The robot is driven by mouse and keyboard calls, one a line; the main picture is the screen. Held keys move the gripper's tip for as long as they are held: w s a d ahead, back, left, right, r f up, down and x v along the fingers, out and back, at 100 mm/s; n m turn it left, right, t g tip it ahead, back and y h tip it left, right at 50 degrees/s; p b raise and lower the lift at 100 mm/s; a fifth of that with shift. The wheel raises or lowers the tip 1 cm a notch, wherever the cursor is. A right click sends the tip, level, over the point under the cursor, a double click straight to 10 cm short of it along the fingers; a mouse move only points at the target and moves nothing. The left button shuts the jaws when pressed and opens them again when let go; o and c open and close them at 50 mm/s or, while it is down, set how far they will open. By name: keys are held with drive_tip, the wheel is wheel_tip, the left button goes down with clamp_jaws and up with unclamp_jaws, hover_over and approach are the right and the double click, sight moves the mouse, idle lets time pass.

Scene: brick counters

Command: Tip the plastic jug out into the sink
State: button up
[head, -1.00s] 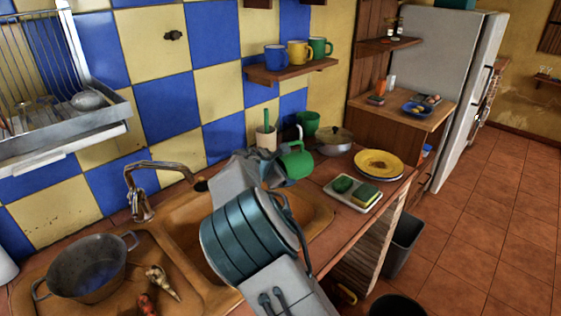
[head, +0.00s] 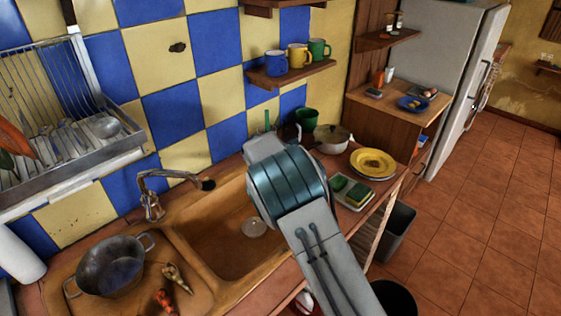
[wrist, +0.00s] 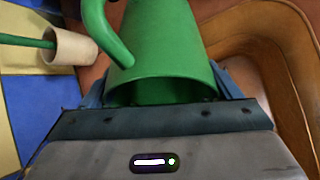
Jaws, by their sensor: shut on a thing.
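The green plastic jug (wrist: 165,45) fills the upper middle of the wrist view, its curved handle on the left. My gripper (wrist: 160,92) is shut on it, with a blue-grey finger on each side. In the head view my arm hides the jug and fingertips; only part of the gripper body shows, near the sink's far right end. The brown sink (head: 205,238) lies left of my arm, with a pale round drain (head: 254,228) in its floor. Its curved edge also shows at the right of the wrist view (wrist: 270,35). The jug's contents cannot be seen.
A faucet (head: 152,196) reaches over the sink's back edge. A pot (head: 110,268) and vegetables (head: 176,280) lie left of the basin. A lidded pan (head: 331,138), a yellow plate (head: 373,163) and a sponge tray (head: 352,196) stand right. A cream cup (wrist: 70,48) is near the jug.

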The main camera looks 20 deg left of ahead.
drive_tip(key=shift+w+d+r+g+y+p, duration=0.1)
drive_tip(key=shift+r+g+y+p, duration=0.55)
drive_tip(key=shift+p, duration=1.8)
drive_tip(key=shift+r+g, duration=0.2)
drive_tip(key=shift+g, duration=0.35)
wheel_tip(320, 180, up, 3)
drive_tip(key=g+y, duration=0.1)
drive_tip(key=g, duration=0.1)
drive_tip(key=g+y, duration=0.1)
drive_tip(key=g, duration=0.1)
drive_tip(key=shift+f+m, duration=0.2)
drive_tip(key=shift+m, duration=0.2)
drive_tip(key=shift+r+g+y, duration=0.5)
drive_tip(key=shift+g+y, duration=0.1)
drive_tip(key=shift+g, duration=0.35)
drive_tip(key=shift+r+g+y, duration=0.5)
drive_tip(key=shift+g+y, duration=0.05)
drive_tip(key=shift+g, duration=0.4)
